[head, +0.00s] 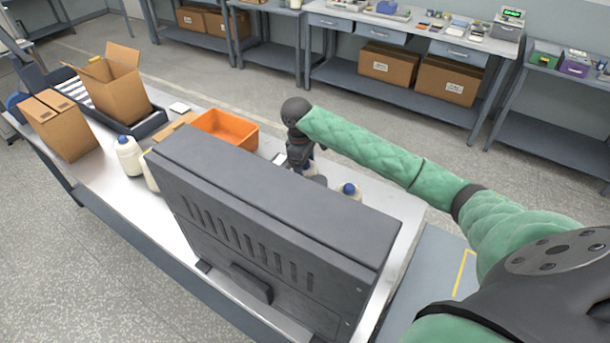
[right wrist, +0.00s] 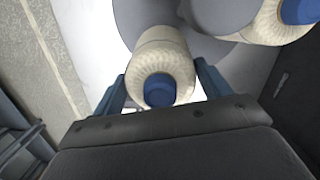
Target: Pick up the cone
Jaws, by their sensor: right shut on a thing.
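My right gripper (head: 301,160) reaches down behind a large dark grey cabinet on the table. In the right wrist view its two blue-grey fingers stand on either side of a cream yarn cone (right wrist: 163,52) with a blue top, and it is shut on that cone. The lower part of this cone is hidden, and I cannot tell whether it touches the table. Another cream cone with a blue top (right wrist: 281,28) stands to its right in the wrist view. In the head view a cone (head: 348,191) shows right of the gripper. My left gripper is not in view.
The dark grey cabinet (head: 270,235) hides much of the table (head: 107,188). An orange bin (head: 227,130) lies behind it. Cardboard boxes (head: 115,86) and a dark tray (head: 150,125) are at the far left.

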